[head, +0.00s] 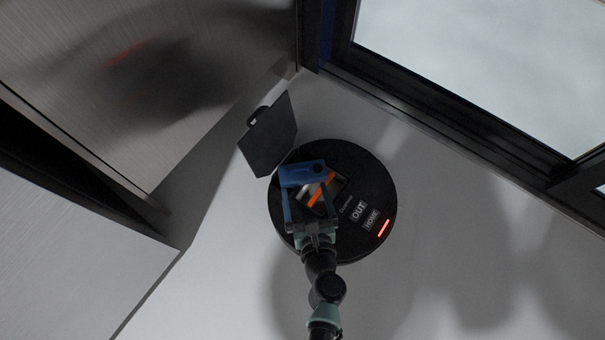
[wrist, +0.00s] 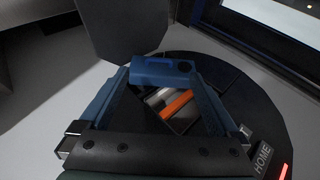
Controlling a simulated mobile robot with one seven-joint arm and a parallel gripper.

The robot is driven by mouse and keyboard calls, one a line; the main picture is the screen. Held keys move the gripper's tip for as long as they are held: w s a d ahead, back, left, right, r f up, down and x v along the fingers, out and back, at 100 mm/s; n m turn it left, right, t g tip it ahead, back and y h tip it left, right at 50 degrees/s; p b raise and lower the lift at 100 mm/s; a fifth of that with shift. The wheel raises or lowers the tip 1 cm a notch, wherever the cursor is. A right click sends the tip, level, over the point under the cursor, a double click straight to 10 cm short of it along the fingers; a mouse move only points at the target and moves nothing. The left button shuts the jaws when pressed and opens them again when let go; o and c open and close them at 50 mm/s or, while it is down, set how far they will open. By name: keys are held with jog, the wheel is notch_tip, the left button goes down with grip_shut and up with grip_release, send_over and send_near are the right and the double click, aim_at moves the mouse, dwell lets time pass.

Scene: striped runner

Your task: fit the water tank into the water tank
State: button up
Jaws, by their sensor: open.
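The blue water tank (head: 306,172) has a dark round cap and lies at the far end of the open bay in the round black robot vacuum (head: 382,195). It also shows in the wrist view (wrist: 152,71). I cannot tell how deep it sits or whether it is level. The bay between my fingers shows a grey and an orange strip (wrist: 177,104). My gripper (head: 308,187) is over the vacuum, its two long blue fingers spread wide. In the wrist view the fingertips (wrist: 163,76) reach the two ends of the tank; contact is unclear.
A dark flat lid (head: 268,135) with a handle notch stands up at the vacuum's upper left. A brushed metal panel (head: 150,90) is at left and a dark-framed window (head: 470,110) at upper right. The pale floor (head: 440,270) is clear at right.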

aim_at(299, 168)
jog(key=b+x, duration=0.2)
jog(key=x, duration=0.4)
jog(key=shift+f, duration=0.15)
jog(key=shift+w+a+f+b, duration=0.15)
jog(key=shift+w+b, duration=0.2)
jog(key=shift+w, duration=0.2)
jog(key=c, duration=1.5)
grip_shut()
